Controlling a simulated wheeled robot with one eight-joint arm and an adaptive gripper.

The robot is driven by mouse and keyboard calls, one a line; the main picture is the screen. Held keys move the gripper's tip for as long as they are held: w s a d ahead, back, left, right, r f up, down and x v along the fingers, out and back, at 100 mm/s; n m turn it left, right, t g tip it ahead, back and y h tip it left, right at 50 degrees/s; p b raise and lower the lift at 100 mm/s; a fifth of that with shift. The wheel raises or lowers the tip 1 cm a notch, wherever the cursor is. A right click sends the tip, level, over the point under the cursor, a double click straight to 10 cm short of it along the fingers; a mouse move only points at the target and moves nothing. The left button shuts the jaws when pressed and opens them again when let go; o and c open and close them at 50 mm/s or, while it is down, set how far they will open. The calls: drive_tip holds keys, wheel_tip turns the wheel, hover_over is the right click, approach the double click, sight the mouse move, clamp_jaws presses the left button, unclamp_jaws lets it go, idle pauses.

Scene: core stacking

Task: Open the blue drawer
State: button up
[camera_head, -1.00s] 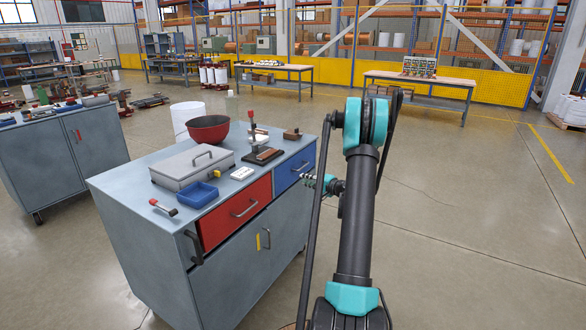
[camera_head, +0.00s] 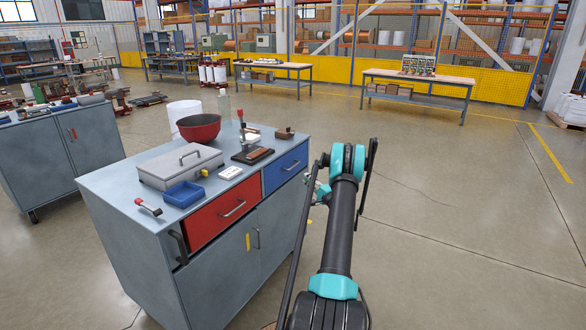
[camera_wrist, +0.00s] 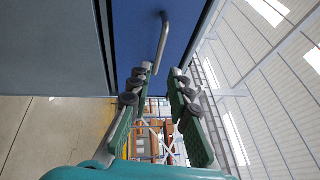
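The blue drawer (camera_head: 285,169) is at the upper right of the grey cabinet's front, beside a red drawer. Its front looks flush with the cabinet, so it appears shut. It has a metal bar handle (camera_head: 292,165). In the wrist view the blue front (camera_wrist: 185,22) fills the top middle, with the handle (camera_wrist: 163,40) just beyond the fingertips. My gripper (camera_wrist: 162,71) is open and empty, with a gap between its two green fingers. The handle lines up roughly with that gap and appears apart from the fingers. In the head view my gripper (camera_head: 314,188) is right of the drawer, partly hidden by my arm.
The red drawer (camera_head: 215,216) is left of the blue one. The cabinet top (camera_head: 120,181) holds a grey lidded box (camera_head: 180,167), a blue tray (camera_head: 184,194), a red bowl (camera_head: 199,128) and a small press (camera_head: 251,150). The floor (camera_head: 440,230) to the right is clear.

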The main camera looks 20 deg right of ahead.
sight(294, 166)
drive_tip(key=x, duration=1.2)
drive_tip(key=shift+w+a, duration=0.1)
drive_tip(key=shift+w, duration=0.2)
clamp_jaws()
